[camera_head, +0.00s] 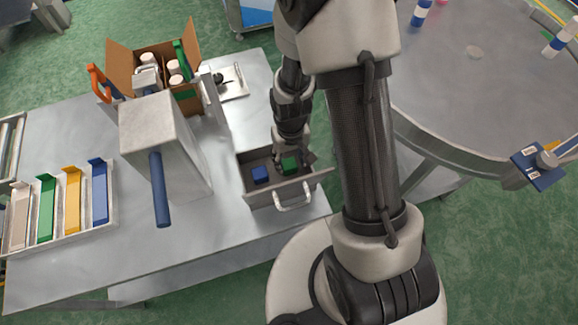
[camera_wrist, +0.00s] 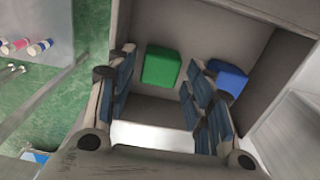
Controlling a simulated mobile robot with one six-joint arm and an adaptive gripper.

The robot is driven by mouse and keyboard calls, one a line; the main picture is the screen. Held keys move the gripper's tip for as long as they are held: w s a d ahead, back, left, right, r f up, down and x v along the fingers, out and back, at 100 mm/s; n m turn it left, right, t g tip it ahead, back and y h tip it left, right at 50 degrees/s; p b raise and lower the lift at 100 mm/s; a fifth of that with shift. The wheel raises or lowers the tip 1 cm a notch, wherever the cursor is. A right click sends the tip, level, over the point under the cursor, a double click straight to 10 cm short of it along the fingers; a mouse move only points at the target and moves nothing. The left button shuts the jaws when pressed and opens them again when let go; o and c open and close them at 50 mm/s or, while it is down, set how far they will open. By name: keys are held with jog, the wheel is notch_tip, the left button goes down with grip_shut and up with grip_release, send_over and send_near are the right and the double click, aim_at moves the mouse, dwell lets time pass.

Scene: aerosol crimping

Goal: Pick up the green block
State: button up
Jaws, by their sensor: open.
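The green block (camera_head: 290,164) lies in a grey open drawer (camera_head: 262,196) on the metal table. A blue block (camera_head: 260,174) lies in the same drawer, left of it in the head view. In the wrist view the green block (camera_wrist: 161,66) shows ahead of and between the open fingers of my gripper (camera_wrist: 160,88). The blue block (camera_wrist: 229,79) is to the right there, partly behind the right finger. My gripper (camera_head: 291,158) reaches down into the drawer from above in the head view. I cannot tell whether the fingers touch the green block.
The drawer walls stand close around my gripper, with a white handle (camera_head: 293,194) at the front. A grey press with a blue lever (camera_head: 160,190) stands to the left. A cardboard box (camera_head: 120,68) with bottles is behind it. A round table (camera_head: 450,90) is at right.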

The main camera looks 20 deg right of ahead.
aim_at(289, 165)
notch_tip(289, 165, down, 4)
jog(key=shift+w+a+f+b, duration=0.1)
jog(key=shift+b, duration=0.6)
jog(key=shift+c, duration=0.3)
jog(key=c, duration=0.8)
jog(key=shift+r, duration=0.2)
